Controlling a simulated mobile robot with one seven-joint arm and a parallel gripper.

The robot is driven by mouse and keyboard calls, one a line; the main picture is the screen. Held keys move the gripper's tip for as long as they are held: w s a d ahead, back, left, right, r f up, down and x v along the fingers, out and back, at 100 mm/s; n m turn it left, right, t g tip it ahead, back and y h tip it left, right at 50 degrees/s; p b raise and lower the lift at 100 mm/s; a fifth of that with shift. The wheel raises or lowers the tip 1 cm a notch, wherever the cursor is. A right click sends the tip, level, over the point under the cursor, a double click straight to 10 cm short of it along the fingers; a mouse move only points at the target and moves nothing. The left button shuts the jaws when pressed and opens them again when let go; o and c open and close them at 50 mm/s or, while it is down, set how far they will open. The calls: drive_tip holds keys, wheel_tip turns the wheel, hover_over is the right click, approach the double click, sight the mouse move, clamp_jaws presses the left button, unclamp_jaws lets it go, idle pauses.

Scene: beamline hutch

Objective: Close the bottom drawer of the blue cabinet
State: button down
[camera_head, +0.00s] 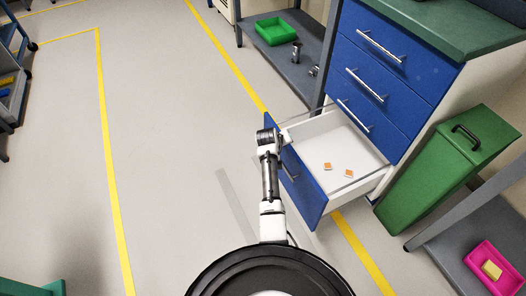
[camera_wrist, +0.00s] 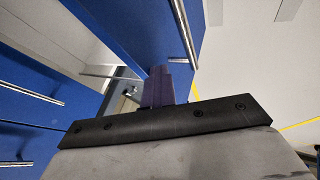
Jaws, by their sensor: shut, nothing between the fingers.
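The blue cabinet (camera_head: 395,72) has several blue drawers with silver bar handles. Its bottom drawer (camera_head: 306,192) is pulled well out, and its white inside shows. The drawers above it are flush. My gripper (camera_head: 285,137) is shut and empty, at the far end of the open drawer's blue front. In the wrist view my shut fingers (camera_wrist: 160,86) are close to a blue drawer front (camera_wrist: 140,32) and its handle (camera_wrist: 184,42). I cannot tell whether they touch it.
Two small orange-and-white pieces (camera_head: 348,173) lie in the open drawer. A green bin (camera_head: 445,165) stands right of the cabinet. A grey shelf (camera_head: 285,68) with a green tray (camera_head: 275,30) stands behind. A pink tray (camera_head: 494,268) is at lower right.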

drive_tip(key=w+d+b, duration=0.4)
drive_tip(key=w+d, duration=0.1)
drive_tip(key=d, duration=0.4)
drive_tip(key=w+d+b, duration=0.5)
drive_tip(key=w+d, duration=0.1)
drive_tip(key=d, duration=0.4)
drive_tip(key=shift+b, duration=0.3)
